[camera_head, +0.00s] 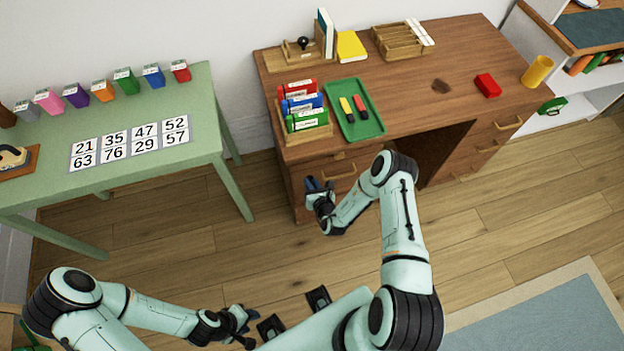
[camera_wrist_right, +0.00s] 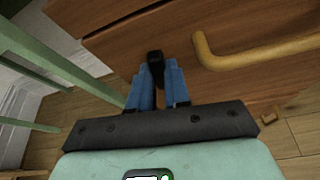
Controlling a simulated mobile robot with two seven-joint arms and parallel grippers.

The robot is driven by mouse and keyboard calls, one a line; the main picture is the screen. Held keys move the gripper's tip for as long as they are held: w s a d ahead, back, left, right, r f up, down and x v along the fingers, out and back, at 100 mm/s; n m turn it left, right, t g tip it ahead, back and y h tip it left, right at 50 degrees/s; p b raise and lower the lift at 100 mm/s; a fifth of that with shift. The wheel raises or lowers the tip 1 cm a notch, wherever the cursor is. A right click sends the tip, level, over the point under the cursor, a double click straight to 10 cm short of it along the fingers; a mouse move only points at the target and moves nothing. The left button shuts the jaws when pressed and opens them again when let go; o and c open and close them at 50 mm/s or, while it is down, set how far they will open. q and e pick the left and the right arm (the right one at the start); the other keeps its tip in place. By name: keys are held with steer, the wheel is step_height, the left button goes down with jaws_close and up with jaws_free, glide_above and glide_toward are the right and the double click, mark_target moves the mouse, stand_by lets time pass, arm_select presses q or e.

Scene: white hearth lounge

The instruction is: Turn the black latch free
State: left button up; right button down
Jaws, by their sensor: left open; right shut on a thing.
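The black latch (camera_wrist_right: 155,60) is on the wooden drawer front (camera_wrist_right: 190,25) of the desk, left of a curved handle (camera_wrist_right: 255,52). My right gripper (camera_wrist_right: 157,80) has its blue fingers closed on both sides of the latch. In the head view my right gripper (camera_head: 318,186) is at the desk's left drawer column, and I cannot make out the latch there. My left gripper (camera_head: 248,325) is open and empty, low over the floor and away from the desk.
The desk top (camera_head: 420,95) holds a green tray (camera_head: 372,128), a file rack, a red block (camera_head: 487,85) and a yellow cup (camera_head: 538,71). A green table (camera_head: 120,180) with number cards stands at left. The wooden floor between table and desk is clear.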

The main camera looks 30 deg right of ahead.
arm_select(q)
steer(key=w+r+p, duration=0.3)
steer(key=r, duration=0.2)
steer(key=shift+w, duration=0.3)
arm_select(e)
steer(key=shift+w+r+n+h, duration=0.15)
steer(key=shift+n+h, duration=0.35)
steer(key=shift+n, duration=0.3)
arm_select(q)
steer(key=shift+f, duration=0.1)
arm_select(e)
steer(key=c, duration=1.1)
jaws_free()
arm_select(q)
steer(key=shift+s+f+b, duration=0.55)
steer(key=shift+s+f, duration=0.05)
steer(key=shift+f, duration=0.05)
arm_select(e)
steer(key=v, duration=1.3)
steer(key=shift+s+a+r, duration=0.1)
steer(key=shift+s+a, duration=0.05)
steer(key=shift+s, duration=0.05)
